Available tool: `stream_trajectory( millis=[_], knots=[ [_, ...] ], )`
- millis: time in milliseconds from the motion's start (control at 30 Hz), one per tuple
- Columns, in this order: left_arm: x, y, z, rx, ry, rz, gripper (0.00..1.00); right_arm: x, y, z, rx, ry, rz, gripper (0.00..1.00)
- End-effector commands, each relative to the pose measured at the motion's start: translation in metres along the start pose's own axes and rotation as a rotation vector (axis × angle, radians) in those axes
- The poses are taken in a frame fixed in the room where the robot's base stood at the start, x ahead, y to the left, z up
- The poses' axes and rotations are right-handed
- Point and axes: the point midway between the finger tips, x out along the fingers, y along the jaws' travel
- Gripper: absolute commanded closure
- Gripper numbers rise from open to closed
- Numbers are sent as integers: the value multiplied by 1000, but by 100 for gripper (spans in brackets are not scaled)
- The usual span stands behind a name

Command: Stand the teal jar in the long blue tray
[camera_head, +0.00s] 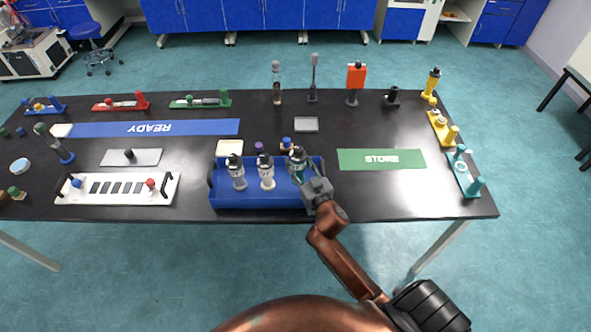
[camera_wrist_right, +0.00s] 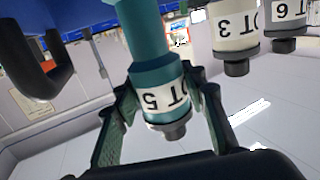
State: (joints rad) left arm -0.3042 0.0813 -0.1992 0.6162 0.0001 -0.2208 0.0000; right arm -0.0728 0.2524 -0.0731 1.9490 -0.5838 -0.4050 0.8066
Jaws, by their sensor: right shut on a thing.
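The teal jar (camera_head: 299,166) has a dark cap and a white label, and is upright at the right end of the long blue tray (camera_head: 265,200). My right gripper (camera_head: 303,178) is shut on it. In the right wrist view, which is upside down, the teal jar (camera_wrist_right: 150,75) is between the fingers of my right gripper (camera_wrist_right: 162,112), with a label ending in 5. I cannot tell whether its base touches the tray floor. My left gripper is not in view.
A grey jar (camera_head: 237,178) and a cream jar (camera_head: 266,178) stand in the tray, left of the teal one. The tray has dark end handles. A green STORE mat (camera_head: 352,160) lies to the right, bare. Small purple and blue-topped items are close behind the tray.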

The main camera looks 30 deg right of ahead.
Motion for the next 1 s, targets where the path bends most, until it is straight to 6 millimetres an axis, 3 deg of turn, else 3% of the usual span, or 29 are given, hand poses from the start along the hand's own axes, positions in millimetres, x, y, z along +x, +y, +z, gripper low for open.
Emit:
stream_trajectory(
  millis=[133,300,667,700,1000],
  knots=[
    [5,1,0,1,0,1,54,10,-4,11,1,1,-1,90],
    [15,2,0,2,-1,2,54,9,-4,38,0,-1,-1,90],
    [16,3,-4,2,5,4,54,9,-4,41,1,1,-1,90],
    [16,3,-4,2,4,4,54,9,-4,42,1,-1,-1,61],
    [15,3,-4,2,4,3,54,9,-3,41,1,0,-1,44]
  ],
)
